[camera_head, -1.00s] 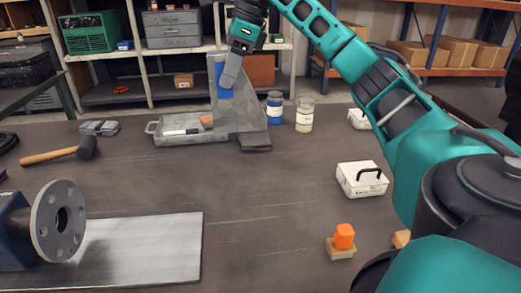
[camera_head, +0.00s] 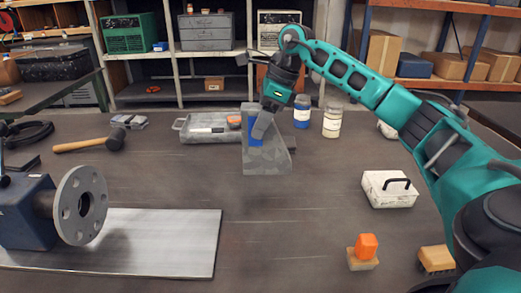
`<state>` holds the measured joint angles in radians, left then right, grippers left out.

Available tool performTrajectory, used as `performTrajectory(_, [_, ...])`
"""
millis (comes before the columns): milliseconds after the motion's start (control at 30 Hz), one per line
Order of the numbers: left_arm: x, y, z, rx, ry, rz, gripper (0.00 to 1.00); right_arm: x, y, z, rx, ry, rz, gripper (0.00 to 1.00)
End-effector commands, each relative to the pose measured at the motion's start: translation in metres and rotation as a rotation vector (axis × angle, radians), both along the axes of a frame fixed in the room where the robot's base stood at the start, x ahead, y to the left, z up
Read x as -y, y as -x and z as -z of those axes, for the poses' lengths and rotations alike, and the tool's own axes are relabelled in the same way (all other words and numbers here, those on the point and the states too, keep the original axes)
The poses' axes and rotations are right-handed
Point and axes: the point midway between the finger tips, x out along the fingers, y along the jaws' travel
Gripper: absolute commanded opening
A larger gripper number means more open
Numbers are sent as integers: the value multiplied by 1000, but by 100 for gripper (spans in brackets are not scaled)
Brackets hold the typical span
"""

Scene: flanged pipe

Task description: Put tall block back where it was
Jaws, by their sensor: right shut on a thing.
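A tall grey block (camera_head: 264,159) shaped like an angle bracket stands upright at the middle back of the bench, with a sloping side to the right and a blue patch on its face. My right gripper (camera_head: 262,126) comes down on it from above and is shut on its upper part, partly covering the blue patch. I cannot tell whether its base touches the bench. My left gripper is not in view.
A grey tray (camera_head: 187,136) is just behind and left of the block. Blue-labelled (camera_head: 302,112) and pale (camera_head: 332,122) jars stand behind right. A flanged pipe (camera_head: 82,205), metal plate (camera_head: 160,240) and hammer (camera_head: 90,145) are left; a white box (camera_head: 388,190) is right. Bench between is clear.

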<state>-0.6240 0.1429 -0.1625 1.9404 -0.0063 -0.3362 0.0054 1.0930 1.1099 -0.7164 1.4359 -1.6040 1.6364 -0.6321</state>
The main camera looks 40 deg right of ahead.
Motion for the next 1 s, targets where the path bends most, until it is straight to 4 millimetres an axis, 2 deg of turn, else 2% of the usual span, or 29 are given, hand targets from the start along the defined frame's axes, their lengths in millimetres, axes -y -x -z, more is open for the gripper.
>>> performTrajectory(100, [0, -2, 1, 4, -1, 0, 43, 0, 0, 14, 6, -2, 0, 0])
performTrajectory(367, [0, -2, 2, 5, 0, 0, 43, 0, -1, 29, 7, -2, 2, 0])
performTrajectory(633, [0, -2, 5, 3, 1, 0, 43, 0, 0, 63, 5, -1, 1, 0])
performTrajectory(1000, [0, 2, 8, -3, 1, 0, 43, 0, -1, 67, 8, -1, 1, 0])
